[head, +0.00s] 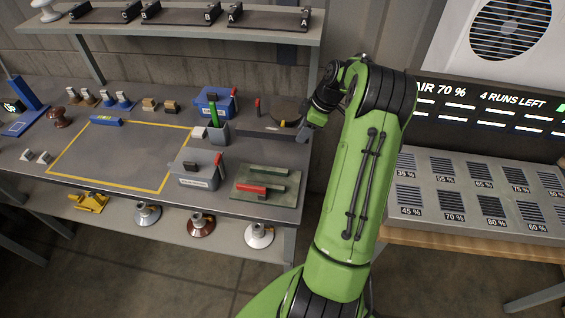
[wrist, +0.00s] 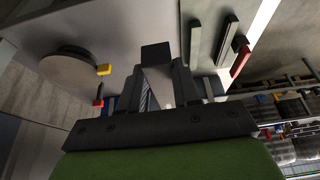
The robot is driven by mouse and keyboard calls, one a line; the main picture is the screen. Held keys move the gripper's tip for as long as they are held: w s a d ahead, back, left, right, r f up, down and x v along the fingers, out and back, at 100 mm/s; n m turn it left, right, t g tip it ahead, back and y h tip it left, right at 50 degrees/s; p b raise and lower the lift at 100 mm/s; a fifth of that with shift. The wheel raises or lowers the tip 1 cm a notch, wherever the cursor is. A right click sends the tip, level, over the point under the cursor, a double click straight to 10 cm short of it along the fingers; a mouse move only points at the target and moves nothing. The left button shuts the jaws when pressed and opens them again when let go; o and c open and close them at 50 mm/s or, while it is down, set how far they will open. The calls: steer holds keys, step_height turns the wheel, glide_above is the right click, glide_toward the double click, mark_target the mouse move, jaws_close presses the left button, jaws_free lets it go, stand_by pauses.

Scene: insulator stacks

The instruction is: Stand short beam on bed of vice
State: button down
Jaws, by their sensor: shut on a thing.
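My gripper (head: 301,135) is at the right end of the workbench, partly hidden by my arm. In the wrist view my gripper (wrist: 156,75) is shut on a small dark block-ended piece (wrist: 157,52), which looks like the short beam; its length is foreshortened. A grey-green plate (head: 285,201) carries two long bars and a red piece (head: 251,189); the plate also shows in the wrist view (wrist: 211,40). I cannot tell for sure whether this plate is the vice bed. The held piece appears above the bench, apart from the plate.
A dark round disc (head: 265,118) with yellow and red parts is near my gripper. A grey bin (head: 196,178) and a blue bin (head: 212,103) stand left of the plate. The yellow-outlined bench area (head: 120,155) is mostly clear. A shelf (head: 180,36) hangs above.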

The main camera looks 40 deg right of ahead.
steer(key=b, duration=0.5)
glide_above(292, 183)
steer(key=s+d, duration=0.1)
step_height(292, 183, down, 10)
steer(key=b, duration=0.3)
steer(key=shift+s, duration=0.15)
steer(key=c, duration=0.8)
jaws_free()
steer(key=shift+r, duration=0.15)
